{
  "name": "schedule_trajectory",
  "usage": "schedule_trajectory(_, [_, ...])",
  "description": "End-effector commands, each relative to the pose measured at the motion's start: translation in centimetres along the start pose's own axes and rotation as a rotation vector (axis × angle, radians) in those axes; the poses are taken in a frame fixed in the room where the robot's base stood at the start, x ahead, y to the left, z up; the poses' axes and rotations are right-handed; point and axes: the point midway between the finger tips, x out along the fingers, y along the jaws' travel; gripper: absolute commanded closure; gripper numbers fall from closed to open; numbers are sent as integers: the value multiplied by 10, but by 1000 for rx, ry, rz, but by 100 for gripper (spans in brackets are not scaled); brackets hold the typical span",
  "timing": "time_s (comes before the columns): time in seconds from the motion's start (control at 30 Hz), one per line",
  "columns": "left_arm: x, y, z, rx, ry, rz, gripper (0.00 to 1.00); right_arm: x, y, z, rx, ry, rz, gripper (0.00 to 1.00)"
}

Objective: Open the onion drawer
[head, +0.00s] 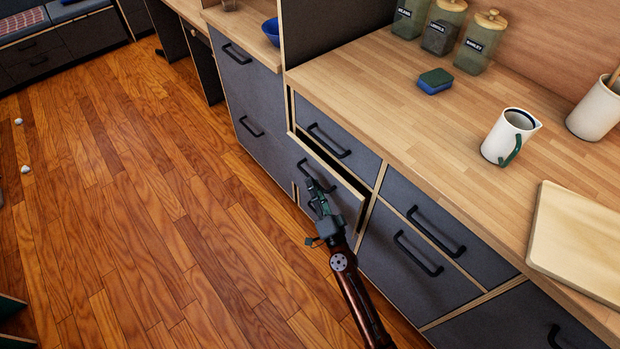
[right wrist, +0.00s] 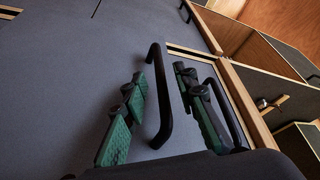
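A dark grey drawer front (head: 340,198) with light wood edges stands pulled out a little from the lower cabinet, with a dark narrow gap along its top. Its black bar handle (head: 318,175) also shows upright in the right wrist view (right wrist: 158,95). My right gripper (head: 318,190) is at this handle, its green-padded fingers (right wrist: 165,105) apart on either side of the bar. Gaps show between the fingers and the bar, so it is open around the handle. The drawer's contents are hidden; no onion shows. My left gripper is out of view.
A closed drawer (head: 345,127) sits above, with more closed drawers (head: 415,240) to the right. The wooden counter (head: 390,110) holds a sponge (head: 435,80), a white pitcher (head: 508,137), several jars and a cutting board (head: 580,240). The wooden floor (head: 150,220) to the left is mostly clear.

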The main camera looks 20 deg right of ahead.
Motion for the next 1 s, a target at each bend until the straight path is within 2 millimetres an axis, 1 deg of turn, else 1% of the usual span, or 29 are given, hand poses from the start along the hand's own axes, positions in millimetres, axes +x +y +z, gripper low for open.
schedule_trajectory(0.03, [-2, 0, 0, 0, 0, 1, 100, 9, 0, 1, 3, 2, -1, 73])
schedule_trajectory(0.2, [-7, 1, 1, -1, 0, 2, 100, 27, 0, 0, 1, 1, 0, 73])
schedule_trajectory(0.33, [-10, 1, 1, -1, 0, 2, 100, 33, 0, 1, 0, -1, 0, 73])
schedule_trajectory(0.57, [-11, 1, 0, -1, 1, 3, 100, 34, 0, 0, 0, 0, 0, 73])
schedule_trajectory(0.67, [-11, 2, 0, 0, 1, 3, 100, 34, 0, 0, 0, 0, 0, 79])
schedule_trajectory(0.97, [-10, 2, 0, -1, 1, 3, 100, 34, 0, 0, 0, 0, 0, 100])
schedule_trajectory(1.0, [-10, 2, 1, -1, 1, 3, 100, 34, 0, 0, 0, 0, 0, 100])
